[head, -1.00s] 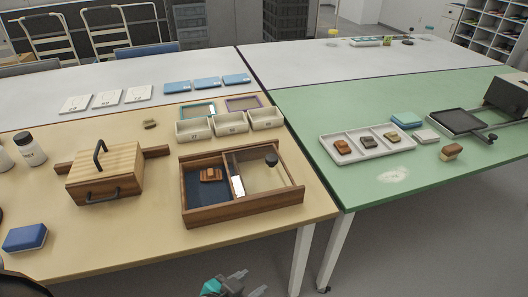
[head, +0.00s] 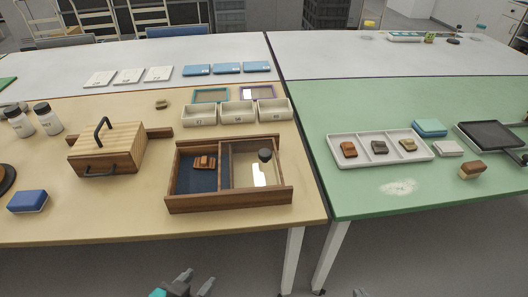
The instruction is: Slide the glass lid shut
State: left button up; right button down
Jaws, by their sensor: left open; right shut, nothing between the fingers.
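The wooden case (head: 230,203) stands near the front right of the beige table. Its glass lid (head: 243,172), with a dark round knob (head: 265,155), lies over the right part and shows a bright reflection. The blue-lined left part (head: 190,182) looks uncovered and holds a brown piece (head: 204,162). My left gripper (head: 196,281) is open and empty at the bottom edge, in front of the table and well away from the lid. Only a tip of my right gripper (head: 360,293) shows at the bottom edge; it is shut, and most of it is out of frame.
A slatted wooden box (head: 106,150) with a black handle stands left of the case. Three cream bins (head: 238,114) stand behind the case. A white divided tray (head: 425,153) with three pieces is on the green table. Beige tabletop is clear in front.

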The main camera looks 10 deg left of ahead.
aim_at(265, 154)
jog(key=l+u, duration=0.75)
jog(key=i+u, duration=0.2)
jog(key=i+j, duration=0.05)
